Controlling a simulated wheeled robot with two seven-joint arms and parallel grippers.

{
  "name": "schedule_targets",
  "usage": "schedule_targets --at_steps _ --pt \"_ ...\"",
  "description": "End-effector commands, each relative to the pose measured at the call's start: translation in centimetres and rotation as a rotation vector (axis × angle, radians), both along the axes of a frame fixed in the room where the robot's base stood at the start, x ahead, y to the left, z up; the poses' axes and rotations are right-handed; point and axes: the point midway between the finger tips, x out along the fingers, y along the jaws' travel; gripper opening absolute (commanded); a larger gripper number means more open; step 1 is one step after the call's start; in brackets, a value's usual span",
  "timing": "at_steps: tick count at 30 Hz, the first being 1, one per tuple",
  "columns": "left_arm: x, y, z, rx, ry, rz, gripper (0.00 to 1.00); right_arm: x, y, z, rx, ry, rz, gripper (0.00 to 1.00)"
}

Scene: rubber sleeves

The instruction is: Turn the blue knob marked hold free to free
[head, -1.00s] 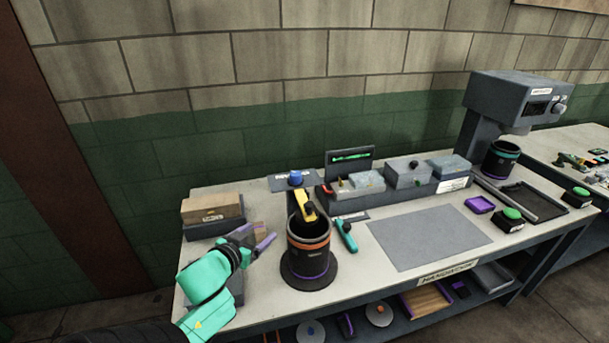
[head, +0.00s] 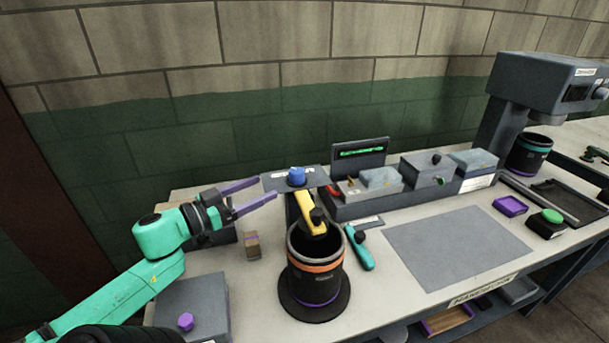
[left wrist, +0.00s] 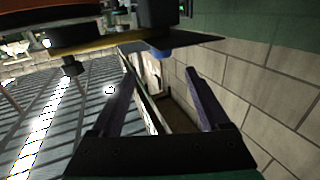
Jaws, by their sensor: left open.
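The blue knob (head: 297,176) sits on a grey plate (head: 279,183) on a post at the back of the bench, behind the black cylinder. White lettering on the plate is too small to read. In the left wrist view the knob (left wrist: 164,53) shows small at the top, partly hidden. My left gripper (head: 267,190) is open and empty, just left of the knob, its purple fingers pointing right toward it and apart from it. The left gripper also shows in the left wrist view (left wrist: 159,83). My right gripper is not in view.
A black cylinder (head: 316,283) with an orange band stands in front of the plate. A yellow lever (head: 309,211) rises behind its rim, and a teal-handled tool (head: 360,249) lies to its right. A grey mat (head: 460,245) lies clear on the bench.

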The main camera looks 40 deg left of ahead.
Motion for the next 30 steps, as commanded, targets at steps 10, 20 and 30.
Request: schedule_targets --at_steps 10,20,30 --pt "5.9 -1.4 0.0 0.003 -0.006 -0.004 0.79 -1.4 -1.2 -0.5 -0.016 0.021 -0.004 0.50" --pt "12.8 -2.8 -0.1 0.000 -0.004 0.000 0.79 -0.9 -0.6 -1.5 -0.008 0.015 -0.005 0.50" --pt "14.3 -3.1 -0.2 0.000 0.001 0.002 0.79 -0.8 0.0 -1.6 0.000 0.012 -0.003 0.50"
